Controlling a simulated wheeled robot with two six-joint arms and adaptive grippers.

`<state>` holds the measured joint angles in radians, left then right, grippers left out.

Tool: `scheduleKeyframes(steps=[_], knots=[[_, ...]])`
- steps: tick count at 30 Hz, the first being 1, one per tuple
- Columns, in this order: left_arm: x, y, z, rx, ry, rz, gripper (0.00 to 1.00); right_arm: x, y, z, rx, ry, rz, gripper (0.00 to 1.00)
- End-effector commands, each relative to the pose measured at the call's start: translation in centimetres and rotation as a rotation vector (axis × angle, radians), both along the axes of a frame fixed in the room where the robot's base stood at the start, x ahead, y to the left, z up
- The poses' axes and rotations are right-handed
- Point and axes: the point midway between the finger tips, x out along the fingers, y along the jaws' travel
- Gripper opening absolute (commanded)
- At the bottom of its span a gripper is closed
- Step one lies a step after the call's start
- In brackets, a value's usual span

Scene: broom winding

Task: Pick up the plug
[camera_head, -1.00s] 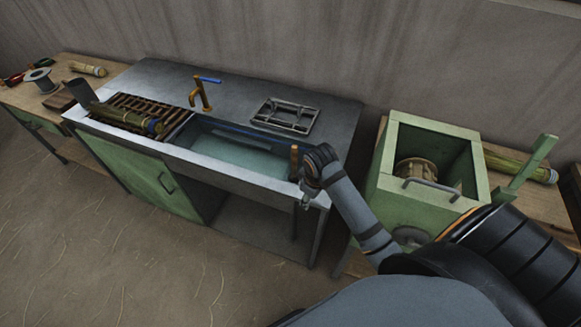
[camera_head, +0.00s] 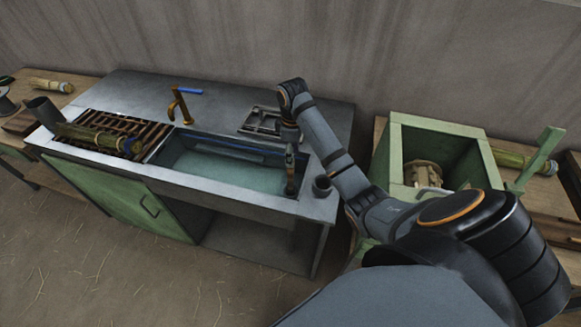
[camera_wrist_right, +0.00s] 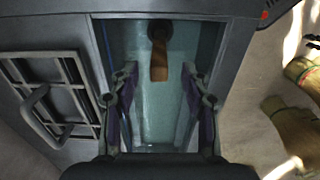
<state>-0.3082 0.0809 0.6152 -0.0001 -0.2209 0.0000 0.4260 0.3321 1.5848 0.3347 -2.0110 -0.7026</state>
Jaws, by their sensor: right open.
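The plug, with a brown wooden handle (camera_wrist_right: 159,66) and a dark round end, is in the sink basin (camera_head: 215,165), near its right end. In the right wrist view it lies straight ahead, between the two fingers and towards the top. My right gripper (camera_head: 291,180) points down over the right end of the sink. In the right wrist view its fingers (camera_wrist_right: 159,80) are spread apart with nothing gripped. I cannot tell the exact gap between fingertips and handle. In the head view the gripper hides most of the plug. My left gripper is not in view.
A brass tap (camera_head: 180,105) with a blue lever stands behind the sink. A metal rack (camera_head: 262,122) lies behind the basin. A dark cup (camera_head: 321,186) is at the counter's right end. A slatted rack (camera_head: 130,128) bears a bundle. A green box (camera_head: 440,125) stands to the right.

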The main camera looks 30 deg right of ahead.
Motion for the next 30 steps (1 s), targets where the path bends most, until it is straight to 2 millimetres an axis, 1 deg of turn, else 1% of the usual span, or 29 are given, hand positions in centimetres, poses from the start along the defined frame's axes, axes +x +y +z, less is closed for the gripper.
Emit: scheduleKeyframes(steps=[1, 3, 8, 10, 16, 18, 21, 26, 29, 30], knots=[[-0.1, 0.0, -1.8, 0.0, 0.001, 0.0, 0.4, 0.0, 0.0, -1.8, 0.0, 0.0, 0.0, 0.47], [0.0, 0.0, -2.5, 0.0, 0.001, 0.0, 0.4, 0.0, 0.0, -2.4, 0.0, -0.001, 0.0, 0.47], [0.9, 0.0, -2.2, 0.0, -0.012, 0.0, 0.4, 0.0, 0.0, -2.3, 0.0, -0.001, -0.001, 0.47], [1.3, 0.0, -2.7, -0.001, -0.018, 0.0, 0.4, 0.1, 0.1, -2.8, 0.001, -0.001, -0.001, 0.47], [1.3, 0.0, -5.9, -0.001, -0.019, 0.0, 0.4, 0.3, 0.4, -6.1, 0.0, 0.0, -0.001, 0.47], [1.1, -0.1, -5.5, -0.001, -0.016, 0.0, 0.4, 0.2, 0.4, -6.7, -0.001, 0.002, -0.002, 0.47], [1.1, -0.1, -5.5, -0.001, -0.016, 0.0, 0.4, 0.3, 0.3, -7.4, 0.0, -0.001, -0.002, 0.47], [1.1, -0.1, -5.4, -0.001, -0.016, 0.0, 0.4, 0.3, 0.3, -7.3, 0.0, -0.001, -0.001, 0.47], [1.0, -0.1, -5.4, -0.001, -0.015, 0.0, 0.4, 0.3, 0.4, -7.3, 0.0, -0.001, -0.001, 0.35], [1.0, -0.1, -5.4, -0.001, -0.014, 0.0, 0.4, 0.3, 0.4, -7.3, 0.0, -0.001, -0.001, 0.29]])
